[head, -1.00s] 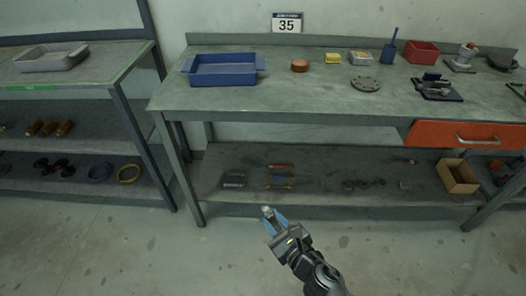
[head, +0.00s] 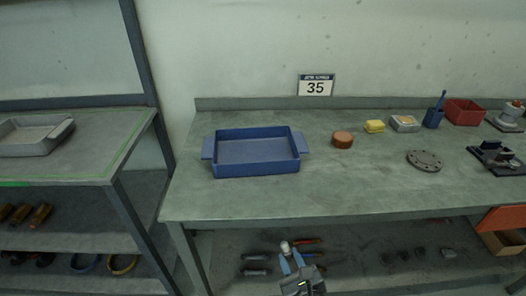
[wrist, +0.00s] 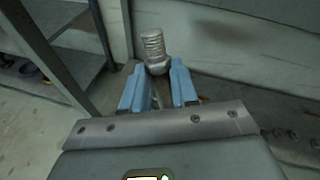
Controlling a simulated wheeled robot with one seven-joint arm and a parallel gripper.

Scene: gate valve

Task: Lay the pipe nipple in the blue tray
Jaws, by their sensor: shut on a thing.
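The blue tray (head: 254,168) sits on the left part of the workbench in the head view, and its floor looks empty. My gripper (head: 290,256) is low in front of the bench, below the tabletop edge in the picture. Its blue fingers (wrist: 160,88) are shut on the pipe nipple (wrist: 153,48), a grey threaded piece that sticks out past the fingertips in the wrist view. The nipple's pale end (head: 285,246) also shows in the head view. Its lower part is hidden between the fingers.
Right of the tray on the bench (head: 330,200) are a brown round piece (head: 342,139), a yellow block (head: 374,126), a flange (head: 425,161) and a red bin (head: 465,112). A grey tray (head: 32,138) stands on the left shelf unit. The bench front left is clear.

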